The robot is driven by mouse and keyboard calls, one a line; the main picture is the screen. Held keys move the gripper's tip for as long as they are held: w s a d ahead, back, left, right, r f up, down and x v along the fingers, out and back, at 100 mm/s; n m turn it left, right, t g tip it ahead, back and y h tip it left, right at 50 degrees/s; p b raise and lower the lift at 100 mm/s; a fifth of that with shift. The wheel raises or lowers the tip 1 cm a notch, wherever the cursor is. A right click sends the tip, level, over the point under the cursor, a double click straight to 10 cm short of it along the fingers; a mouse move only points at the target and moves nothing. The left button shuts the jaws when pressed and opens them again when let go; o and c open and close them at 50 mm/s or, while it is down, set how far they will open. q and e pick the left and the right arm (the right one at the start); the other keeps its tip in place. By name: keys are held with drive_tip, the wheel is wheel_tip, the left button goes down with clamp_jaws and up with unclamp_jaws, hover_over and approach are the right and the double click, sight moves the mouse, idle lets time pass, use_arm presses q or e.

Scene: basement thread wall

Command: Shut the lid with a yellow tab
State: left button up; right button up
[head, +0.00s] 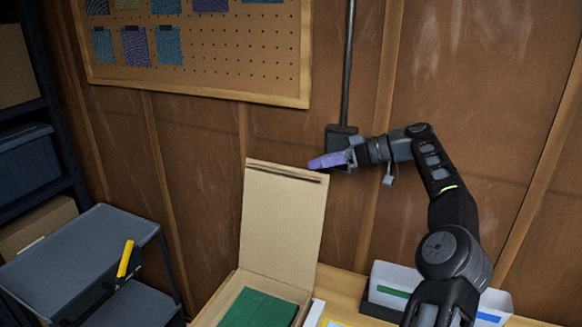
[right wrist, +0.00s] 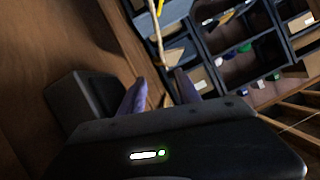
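A cardboard box (head: 226,293) stands open at the bottom centre of the head view, with green material (head: 260,309) inside. Its tall ribbed lid (head: 282,219) stands nearly upright at the back, with a dark strip along the top edge. I cannot make out a yellow tab on this lid. My right gripper (head: 315,163), with purple fingers, is at the lid's top right corner; I cannot tell whether it touches. In the right wrist view its two fingers (right wrist: 160,88) are apart with nothing clearly held between them. My left gripper is not in view.
A grey cart (head: 70,262) stands at the left with a yellow item (head: 125,259) at its edge. A white bin (head: 395,277) with a green label is right of the box. A pegboard (head: 235,50) hangs on the wooden wall behind.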

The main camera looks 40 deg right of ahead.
drive_tip(key=x, duration=0.8)
clamp_jaws()
idle(0.5)
drive_tip(key=shift+r, duration=0.1)
idle(0.9)
